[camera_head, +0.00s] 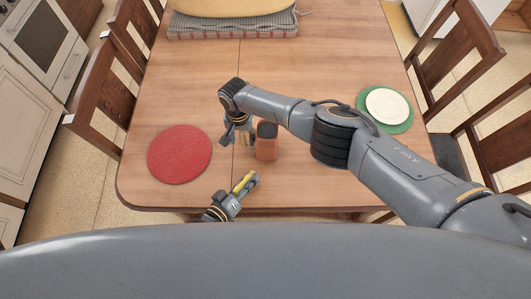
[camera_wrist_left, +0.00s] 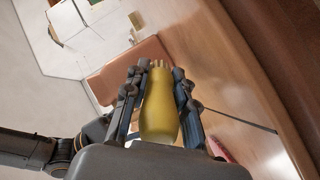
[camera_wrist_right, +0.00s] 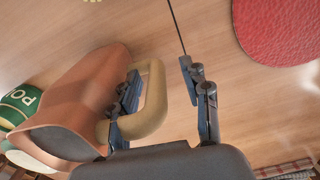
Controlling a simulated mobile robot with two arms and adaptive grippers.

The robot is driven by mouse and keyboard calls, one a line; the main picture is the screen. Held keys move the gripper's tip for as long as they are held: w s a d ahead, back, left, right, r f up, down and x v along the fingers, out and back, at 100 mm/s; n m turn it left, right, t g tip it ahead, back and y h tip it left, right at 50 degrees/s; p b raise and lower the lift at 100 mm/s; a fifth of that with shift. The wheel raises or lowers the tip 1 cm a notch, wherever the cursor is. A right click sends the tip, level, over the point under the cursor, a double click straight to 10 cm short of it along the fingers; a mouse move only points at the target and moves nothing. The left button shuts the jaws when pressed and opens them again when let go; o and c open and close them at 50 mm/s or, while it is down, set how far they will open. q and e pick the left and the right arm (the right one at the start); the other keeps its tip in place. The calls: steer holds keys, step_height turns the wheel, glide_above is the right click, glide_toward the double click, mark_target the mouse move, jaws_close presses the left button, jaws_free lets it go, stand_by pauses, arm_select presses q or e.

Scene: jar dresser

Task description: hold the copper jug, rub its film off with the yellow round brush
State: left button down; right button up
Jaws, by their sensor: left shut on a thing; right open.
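The copper jug (camera_head: 266,146) stands on the table near its front edge; in the right wrist view its orange-brown body (camera_wrist_right: 75,95) and tan handle (camera_wrist_right: 154,100) show. My right gripper (camera_head: 238,136) is open at the handle. In the right wrist view one finger is between handle and body, the other outside, with a gap. My left gripper (camera_head: 244,187) is shut on the yellow round brush (camera_wrist_left: 159,110), in front of and left of the jug. The brush's bristles point away from my wrist, apart from the jug in the head view. I cannot make out the film.
A red round mat (camera_head: 180,154) lies left of the jug. A green mat (camera_head: 390,122) with a pale plate (camera_head: 388,105) lies at the right. A yellow vessel (camera_head: 235,8) rests on a checked cloth (camera_head: 265,32) at the back. Chairs flank the table; its middle is clear.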

step_height(320, 180, up, 10)
steer(key=shift+r, duration=0.25)
stand_by(0.4)
